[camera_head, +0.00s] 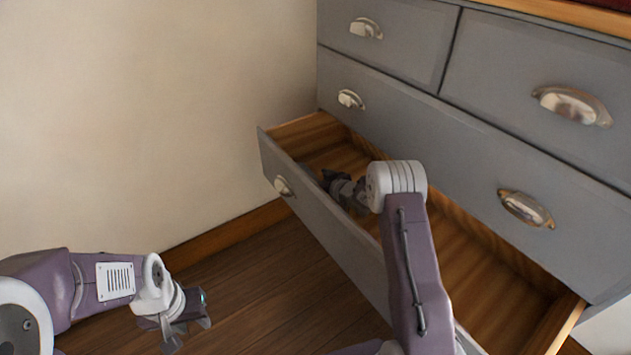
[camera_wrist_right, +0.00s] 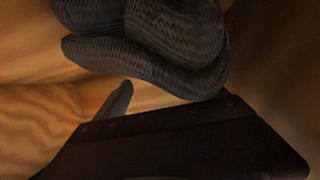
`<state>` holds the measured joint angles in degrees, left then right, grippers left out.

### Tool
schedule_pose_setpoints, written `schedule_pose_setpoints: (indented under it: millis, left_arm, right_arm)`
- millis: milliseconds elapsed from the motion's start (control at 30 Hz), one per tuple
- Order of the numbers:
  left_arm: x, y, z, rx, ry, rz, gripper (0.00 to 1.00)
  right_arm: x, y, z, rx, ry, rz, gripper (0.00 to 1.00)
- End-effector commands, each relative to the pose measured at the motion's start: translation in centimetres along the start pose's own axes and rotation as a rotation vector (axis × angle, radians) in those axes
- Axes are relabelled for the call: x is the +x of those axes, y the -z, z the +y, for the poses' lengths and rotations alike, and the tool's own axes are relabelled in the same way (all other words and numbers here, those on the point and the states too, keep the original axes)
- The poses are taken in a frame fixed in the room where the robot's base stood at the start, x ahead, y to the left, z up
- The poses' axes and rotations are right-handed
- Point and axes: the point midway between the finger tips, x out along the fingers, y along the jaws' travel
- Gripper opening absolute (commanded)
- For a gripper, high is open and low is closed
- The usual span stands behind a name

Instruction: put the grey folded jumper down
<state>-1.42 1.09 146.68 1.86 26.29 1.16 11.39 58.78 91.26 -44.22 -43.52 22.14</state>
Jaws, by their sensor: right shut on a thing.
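The grey folded jumper (camera_wrist_right: 150,45) shows in the right wrist view as a dark, ribbed knit bundle with rounded folds, over the wooden inside of the drawer. My right gripper (camera_head: 331,181) reaches down into the open drawer (camera_head: 335,243) near its far left end and is shut on the jumper. One finger shows just below the jumper in the wrist view. In the head view my arm and the drawer front mostly hide the jumper. Whether it touches the drawer floor I cannot tell. My left gripper (camera_head: 189,331) hangs open and empty over the floor, left of the drawer.
The grey chest of drawers (camera_head: 420,110) has metal cup handles, and its upper drawers are shut. The open drawer's right part shows bare wood. A plain wall (camera_head: 150,110) stands close on the left. The wooden floor (camera_head: 260,290) is clear.

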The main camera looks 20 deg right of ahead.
Motion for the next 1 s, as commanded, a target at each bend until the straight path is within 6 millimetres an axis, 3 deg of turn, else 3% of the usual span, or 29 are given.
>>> schedule_pose_setpoints:
  millis: [167,200,267,633,1000]
  left_arm:
    - [0.2,0.0,0.0,0.000,0.000,0.000,0.36]
    - [0.2,0.0,0.0,0.000,0.000,0.000,0.36]
    - [0.1,0.0,0.0,0.000,0.000,0.000,0.36]
    - [-0.4,0.0,0.0,0.000,0.000,0.000,0.36]
    - [-2.5,0.3,0.1,0.000,0.000,0.000,0.36]
  right_arm:
    - [0.1,-0.2,0.0,0.000,0.000,0.000,0.35]
    - [0.1,-0.3,0.0,0.000,0.000,-0.001,0.84]
    - [0.1,-0.2,0.0,0.000,0.000,-0.001,1.00]
    - [-0.7,0.3,0.1,0.000,-0.001,-0.001,1.00]
    - [-8.5,0.3,0.1,0.001,-0.002,-0.002,1.00]
